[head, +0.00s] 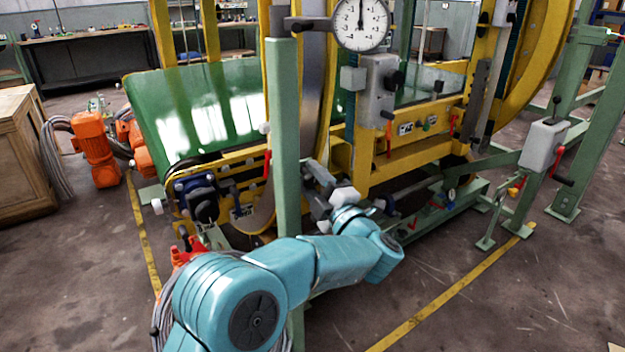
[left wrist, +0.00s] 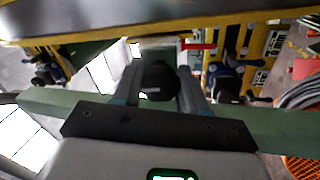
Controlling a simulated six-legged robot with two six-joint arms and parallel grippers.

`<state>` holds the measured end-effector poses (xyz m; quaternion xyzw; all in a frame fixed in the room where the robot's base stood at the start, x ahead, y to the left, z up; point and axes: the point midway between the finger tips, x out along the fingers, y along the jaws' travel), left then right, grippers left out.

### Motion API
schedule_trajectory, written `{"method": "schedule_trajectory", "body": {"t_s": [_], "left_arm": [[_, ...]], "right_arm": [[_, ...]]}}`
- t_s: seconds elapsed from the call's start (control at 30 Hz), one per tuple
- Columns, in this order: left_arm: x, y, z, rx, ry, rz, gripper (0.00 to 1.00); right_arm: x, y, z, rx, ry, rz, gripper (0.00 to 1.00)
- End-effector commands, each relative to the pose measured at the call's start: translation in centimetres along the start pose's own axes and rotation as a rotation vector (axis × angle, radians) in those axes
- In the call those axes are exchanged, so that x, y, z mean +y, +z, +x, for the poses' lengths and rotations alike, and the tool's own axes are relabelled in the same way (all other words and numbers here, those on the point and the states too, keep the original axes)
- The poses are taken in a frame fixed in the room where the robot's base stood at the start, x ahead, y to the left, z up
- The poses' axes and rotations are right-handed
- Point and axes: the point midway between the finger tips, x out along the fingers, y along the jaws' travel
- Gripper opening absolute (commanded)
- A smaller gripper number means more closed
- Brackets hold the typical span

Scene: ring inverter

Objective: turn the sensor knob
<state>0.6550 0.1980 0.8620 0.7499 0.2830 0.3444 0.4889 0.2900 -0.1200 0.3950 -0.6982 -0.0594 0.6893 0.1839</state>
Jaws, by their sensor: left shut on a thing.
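My left arm reaches across the lower middle of the head view. Its left gripper (head: 316,190) is close beside the upright green post (head: 284,150), in front of the yellow machine. In the left wrist view the two fingers of the gripper (left wrist: 158,86) stand on either side of a dark round knob (left wrist: 160,78) and are shut on it. In the head view I cannot make out the knob at the gripper. My right gripper is in neither view.
A round dial gauge (head: 360,22) sits on an arm from the post top. A grey box with a black handle (head: 378,90) is on the yellow frame. A green belt (head: 195,110) and orange motors (head: 97,150) are at left. Open floor (head: 500,320) lies at lower right.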

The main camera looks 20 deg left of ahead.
Motion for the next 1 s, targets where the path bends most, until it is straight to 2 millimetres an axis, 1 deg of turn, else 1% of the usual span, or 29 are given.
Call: {"method": "schedule_trajectory", "body": {"t_s": [0.07,0.1,0.4,0.47,0.53,0.67,0.8,1.0], "left_arm": [[0.1,0.2,-0.1,-0.007,0.003,-0.001,0.12],[0.1,0.2,-0.1,-0.007,0.003,-0.001,0.52],[0.0,0.1,-0.2,-0.003,0.001,-0.001,0.52],[0.0,0.1,-0.6,-0.004,0.001,-0.001,0.52],[0.1,0.1,-1.4,-0.006,0.001,-0.001,0.52],[0.2,0.2,-4.4,-0.01,0.003,0.0,0.52],[0.2,0.1,-8.2,-0.009,0.003,0.001,0.52],[0.2,0.1,-13.1,-0.008,0.004,-0.001,0.52]], "right_arm": [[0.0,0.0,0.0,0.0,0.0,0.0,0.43],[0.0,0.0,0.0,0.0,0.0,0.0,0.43],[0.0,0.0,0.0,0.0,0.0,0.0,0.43],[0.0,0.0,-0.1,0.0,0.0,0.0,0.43],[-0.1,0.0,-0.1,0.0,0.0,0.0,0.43],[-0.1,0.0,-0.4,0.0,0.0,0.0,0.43],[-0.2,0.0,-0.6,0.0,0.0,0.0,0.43],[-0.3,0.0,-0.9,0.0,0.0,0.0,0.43]]}}
